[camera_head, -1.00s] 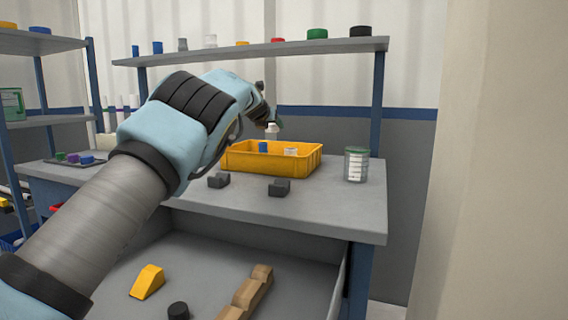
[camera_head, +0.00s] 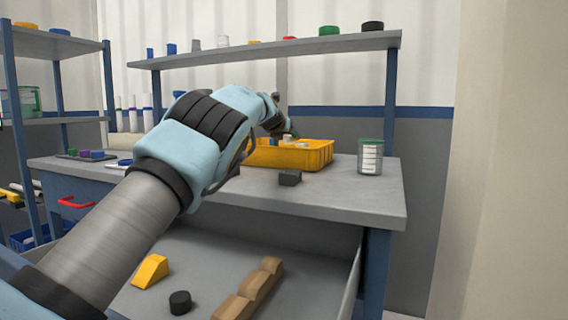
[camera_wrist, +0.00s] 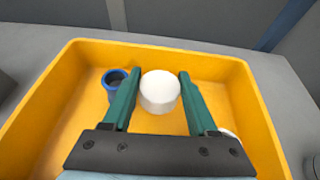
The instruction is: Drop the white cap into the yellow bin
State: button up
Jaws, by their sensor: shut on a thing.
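The white cap (camera_wrist: 160,92) is between the two green fingers of my gripper (camera_wrist: 158,80), which is shut on it. In the wrist view they are over the inside of the yellow bin (camera_wrist: 52,105). In the head view my gripper (camera_head: 286,133) is low at the yellow bin (camera_head: 310,157) on the bench, partly hidden by my arm. A blue ring-shaped piece (camera_wrist: 115,77) lies in the bin left of the fingers. A white piece (camera_wrist: 229,134) shows partly behind the right finger.
A dark block (camera_head: 290,178) sits on the bench (camera_head: 350,197) in front. An open drawer (camera_head: 222,248) below holds a yellow wedge (camera_head: 150,271). A shelf (camera_head: 250,50) spans above.

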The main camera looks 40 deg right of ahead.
jog(key=o, duration=1.4)
jog(key=shift+s+a, duration=0.1)
jog(key=shift+s+a+b, duration=0.1)
jog(key=shift+a+b, duration=0.1)
jog(key=shift+b, duration=0.4)
jog(key=shift+b+v, duration=3.3)
jog(key=shift+v, duration=1.8)
jog(key=shift+r, duration=0.1)
